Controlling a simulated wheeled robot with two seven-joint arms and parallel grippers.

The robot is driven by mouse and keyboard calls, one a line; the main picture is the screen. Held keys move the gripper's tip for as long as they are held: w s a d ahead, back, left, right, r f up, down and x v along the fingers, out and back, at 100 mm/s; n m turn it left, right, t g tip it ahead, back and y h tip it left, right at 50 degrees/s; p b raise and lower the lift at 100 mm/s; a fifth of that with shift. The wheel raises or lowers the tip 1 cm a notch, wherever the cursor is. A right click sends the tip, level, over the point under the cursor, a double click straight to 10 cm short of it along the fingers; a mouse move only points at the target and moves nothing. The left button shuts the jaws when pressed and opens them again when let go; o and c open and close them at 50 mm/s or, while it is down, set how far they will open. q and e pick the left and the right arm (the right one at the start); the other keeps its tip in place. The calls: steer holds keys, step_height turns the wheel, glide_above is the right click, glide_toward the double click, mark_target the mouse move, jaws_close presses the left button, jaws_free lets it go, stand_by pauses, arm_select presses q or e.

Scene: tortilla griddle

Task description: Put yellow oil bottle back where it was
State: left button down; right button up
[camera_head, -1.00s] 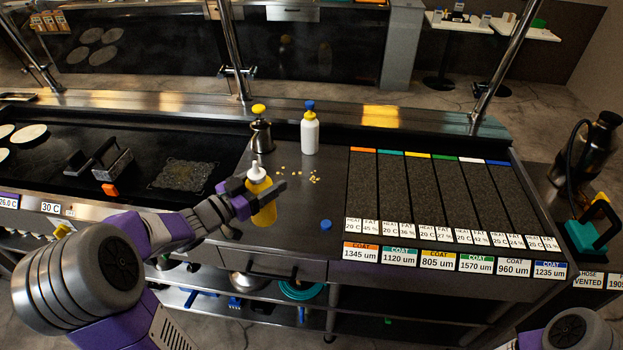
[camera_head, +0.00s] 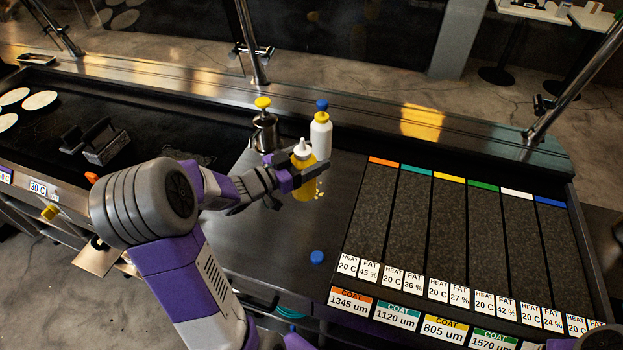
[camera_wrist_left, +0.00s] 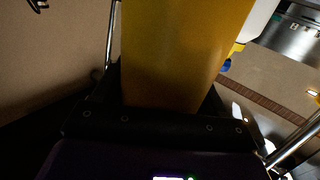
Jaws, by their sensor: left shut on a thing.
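The yellow oil bottle (camera_head: 304,178) with a white nozzle is upright in my left gripper (camera_head: 296,180), which is shut around its body. In the left wrist view the yellow bottle (camera_wrist_left: 180,55) fills the middle, between the gripper's fingers. In the head view it stands in front of a white bottle with a blue top (camera_head: 321,133) and right of a metal pot with a yellow knob (camera_head: 264,130). I cannot tell whether its base touches the counter.
A blue cap (camera_head: 317,257) lies on the dark counter (camera_head: 245,240). Small yellowish crumbs (camera_head: 320,192) lie by the bottle. Right are several dark strips (camera_head: 440,215) with coloured ends and labels. Left is the griddle (camera_head: 60,110) with pale tortillas and a metal holder (camera_head: 105,142).

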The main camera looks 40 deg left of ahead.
arm_select(q)
steer(key=shift+w+f+b, duration=0.1)
steer(key=shift+f+b, duration=0.65)
steer(key=shift+f, duration=1.8)
steer(key=shift+c, duration=0.3)
jaws_free()
steer(key=shift+s+a, duration=0.15)
steer(key=shift+s, duration=0.2)
steer(key=p+v, duration=0.1)
steer(key=v, duration=1)
steer(key=shift+s, duration=0.2)
